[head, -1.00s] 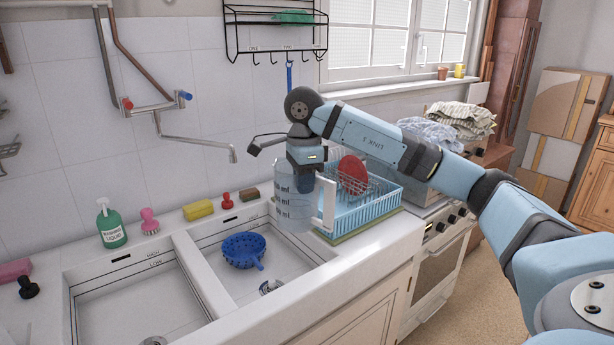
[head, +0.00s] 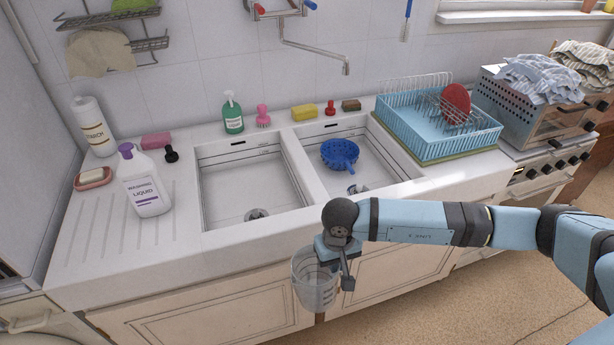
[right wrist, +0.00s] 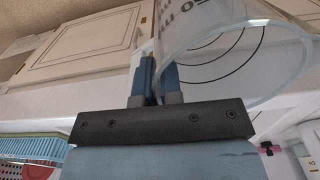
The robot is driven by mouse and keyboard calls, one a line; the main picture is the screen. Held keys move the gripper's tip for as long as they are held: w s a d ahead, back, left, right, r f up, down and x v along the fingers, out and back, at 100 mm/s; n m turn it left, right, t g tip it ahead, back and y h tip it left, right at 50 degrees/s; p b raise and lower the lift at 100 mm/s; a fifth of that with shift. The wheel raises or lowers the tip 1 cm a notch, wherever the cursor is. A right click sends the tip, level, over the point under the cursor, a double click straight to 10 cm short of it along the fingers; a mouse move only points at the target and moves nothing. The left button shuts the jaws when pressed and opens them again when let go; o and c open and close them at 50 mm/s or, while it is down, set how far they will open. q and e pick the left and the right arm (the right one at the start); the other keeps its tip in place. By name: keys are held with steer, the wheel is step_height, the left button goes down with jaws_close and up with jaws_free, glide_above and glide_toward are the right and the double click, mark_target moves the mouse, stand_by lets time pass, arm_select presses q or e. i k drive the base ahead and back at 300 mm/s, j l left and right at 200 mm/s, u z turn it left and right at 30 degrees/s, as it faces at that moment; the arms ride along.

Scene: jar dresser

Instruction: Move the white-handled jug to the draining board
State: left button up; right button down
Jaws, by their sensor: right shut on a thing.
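The clear measuring jug (head: 314,288) hangs in front of the sink cabinet in the head view, below worktop height. My right gripper (head: 322,256) is above it and shut on it. In the right wrist view, the two blue fingers (right wrist: 156,82) are close together at the wall of the jug (right wrist: 235,35), near its open rim. The jug's white handle cannot be made out now. The ridged draining board (head: 105,235) is left of the sinks, with the washing liquid bottle (head: 146,183) on its right part. My left gripper is not in view.
The draining board's front and left are clear.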

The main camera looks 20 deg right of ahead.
mark_target(98, 224)
steer(key=i+j, duration=0.1)
steer(key=j, duration=0.4)
steer(key=j+u, duration=0.1)
steer(key=j, duration=0.4)
steer(key=i+j, duration=0.15)
steer(key=j, duration=0.35)
steer(key=i+j, duration=0.1)
steer(key=j, duration=0.4)
steer(key=i+j+u, duration=0.1)
steer(key=j, duration=0.35)
